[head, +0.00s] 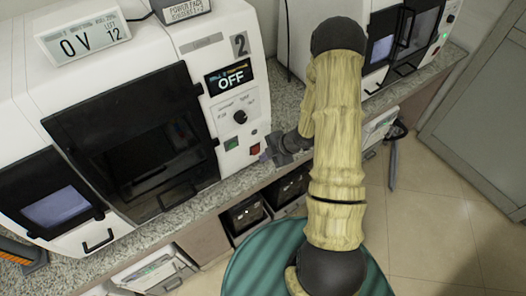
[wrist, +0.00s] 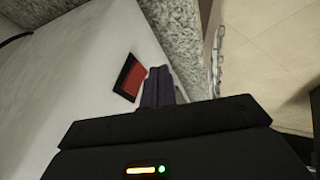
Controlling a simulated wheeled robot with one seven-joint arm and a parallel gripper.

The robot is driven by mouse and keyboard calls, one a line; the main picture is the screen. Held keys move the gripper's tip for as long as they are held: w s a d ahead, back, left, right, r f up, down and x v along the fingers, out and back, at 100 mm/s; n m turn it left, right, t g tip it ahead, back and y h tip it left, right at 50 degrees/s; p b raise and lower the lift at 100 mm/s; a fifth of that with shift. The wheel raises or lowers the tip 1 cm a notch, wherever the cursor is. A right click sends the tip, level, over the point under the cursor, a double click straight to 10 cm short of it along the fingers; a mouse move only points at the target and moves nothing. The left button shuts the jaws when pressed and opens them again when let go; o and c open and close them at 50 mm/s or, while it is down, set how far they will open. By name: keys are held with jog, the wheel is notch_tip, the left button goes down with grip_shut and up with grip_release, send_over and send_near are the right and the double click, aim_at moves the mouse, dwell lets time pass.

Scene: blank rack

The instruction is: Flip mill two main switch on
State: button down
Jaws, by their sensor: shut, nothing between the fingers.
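Mill two (head: 205,75) is the white machine with a "2" on its panel and a display (head: 230,77) that reads OFF. A red switch (head: 254,149) sits low at the right edge of its front. In the wrist view, the red switch (wrist: 130,78) has a dark frame and lies just left of the fingertips. My gripper (head: 267,156) is shut and empty, close to the right of the switch. Its dark fingers also show in the wrist view (wrist: 158,72). I cannot tell whether they touch the switch.
A black knob (head: 240,117) and a green button (head: 231,144) are on the same panel. A dark-windowed door (head: 130,140) fills the machine's middle. The speckled counter (head: 285,98) runs under it. Another machine (head: 405,45) stands at the right. Tiled floor (head: 440,215) is open at the right.

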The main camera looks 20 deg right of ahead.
jog(key=shift+w+a, duration=0.25)
jog(key=shift+w, duration=0.55)
jog(key=shift+f, duration=0.1)
jog(key=shift+r+p, duration=0.55)
jog(key=shift+r, duration=0.3)
jog(key=shift+s+f, duration=0.1)
